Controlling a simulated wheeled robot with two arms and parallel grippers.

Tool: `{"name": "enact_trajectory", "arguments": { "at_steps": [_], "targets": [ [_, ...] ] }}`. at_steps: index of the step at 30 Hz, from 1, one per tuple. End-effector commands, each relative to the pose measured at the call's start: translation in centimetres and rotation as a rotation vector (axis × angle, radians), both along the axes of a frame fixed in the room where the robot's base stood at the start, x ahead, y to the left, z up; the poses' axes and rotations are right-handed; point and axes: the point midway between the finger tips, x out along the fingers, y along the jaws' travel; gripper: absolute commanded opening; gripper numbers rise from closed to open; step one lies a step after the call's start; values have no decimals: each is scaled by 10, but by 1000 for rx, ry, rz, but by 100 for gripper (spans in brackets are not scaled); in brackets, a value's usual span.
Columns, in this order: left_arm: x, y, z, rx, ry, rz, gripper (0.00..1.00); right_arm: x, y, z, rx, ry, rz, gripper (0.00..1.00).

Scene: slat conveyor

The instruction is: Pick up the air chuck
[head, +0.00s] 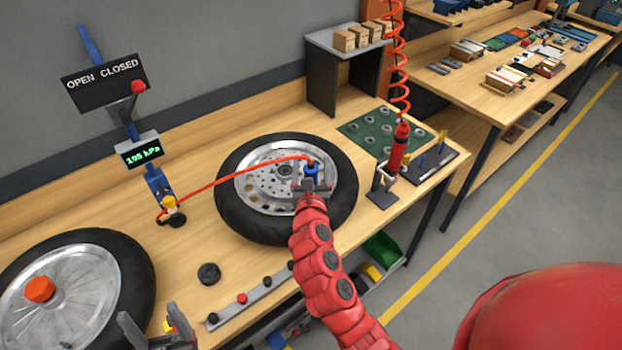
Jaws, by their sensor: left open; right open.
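The air chuck (312,170) looks like the small blue fitting at the end of an orange hose (240,174). It is over the right part of the spoked wheel with a black tyre (232,212). My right gripper (311,187) is open, with its fingers at the chuck's near side; the chuck's lower part is hidden, and I cannot tell whether they touch. My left gripper (157,326) is open and empty at the bottom left, beside a second wheel (105,295) with an orange cap (39,289).
The hose runs to a post with a pressure display (141,149) and an OPEN CLOSED sign (104,84). A black knob (209,273) and a grey bar with buttons (240,300) lie near the front edge.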

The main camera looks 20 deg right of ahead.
Motion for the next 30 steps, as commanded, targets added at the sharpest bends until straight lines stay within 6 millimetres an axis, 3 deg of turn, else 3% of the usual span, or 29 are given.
{"name": "enact_trajectory", "arguments": {
  "at_steps": [9,22,30],
  "targets": [
    [0,0,-1,0,0,0,74,8,-2,1,1,-1,2,78],
    [0,0,-1,0,0,0,74,7,-2,0,1,-1,2,3],
    [0,0,-1,0,0,0,74,7,-2,0,1,-1,2,0]
  ]
}}
